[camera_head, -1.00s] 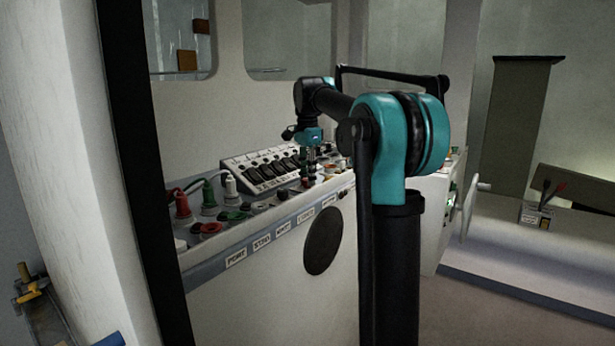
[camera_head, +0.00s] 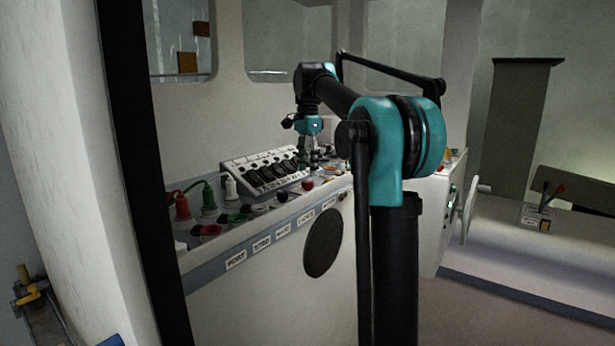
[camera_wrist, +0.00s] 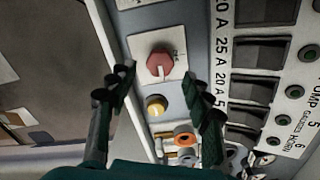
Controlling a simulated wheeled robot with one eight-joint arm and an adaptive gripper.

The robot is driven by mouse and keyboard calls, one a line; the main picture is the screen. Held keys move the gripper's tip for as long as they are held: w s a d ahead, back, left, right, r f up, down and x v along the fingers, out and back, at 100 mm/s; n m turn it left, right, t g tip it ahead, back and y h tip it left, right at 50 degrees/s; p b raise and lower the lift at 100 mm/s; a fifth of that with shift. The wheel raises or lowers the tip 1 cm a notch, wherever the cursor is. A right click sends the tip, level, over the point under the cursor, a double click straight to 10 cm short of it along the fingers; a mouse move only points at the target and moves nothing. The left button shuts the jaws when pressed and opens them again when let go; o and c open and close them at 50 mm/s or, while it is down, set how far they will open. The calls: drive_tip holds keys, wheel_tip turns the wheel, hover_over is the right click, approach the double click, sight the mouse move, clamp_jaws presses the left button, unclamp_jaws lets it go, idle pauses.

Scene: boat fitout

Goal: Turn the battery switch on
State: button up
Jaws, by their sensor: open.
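A red round knob with a white pointer mark (camera_wrist: 160,63), which looks like the battery switch, sits on a light plate in the wrist view. Its mark points toward the bottom of that picture. A red knob also shows on the console in the head view (camera_head: 307,184). My gripper (camera_wrist: 164,88) is open and empty. Its two dark fingers stand apart to the left and right, with the knob showing beyond and between the tips; I see no contact. In the head view my gripper (camera_head: 312,158) hangs fingers down above the console, close to the switch row.
A yellow button (camera_wrist: 156,104) and an orange-ringed socket (camera_wrist: 186,137) lie near the knob. A breaker panel with several black rockers (camera_head: 268,170) stands beside it. Red, green and white plugs with cables (camera_head: 206,195) are at the console's left end. Window pillars rise behind.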

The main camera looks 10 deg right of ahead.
sight(308, 181)
wheel_tip(308, 181, up, 8)
idle(0.4)
drive_tip(key=shift+s, duration=0.1)
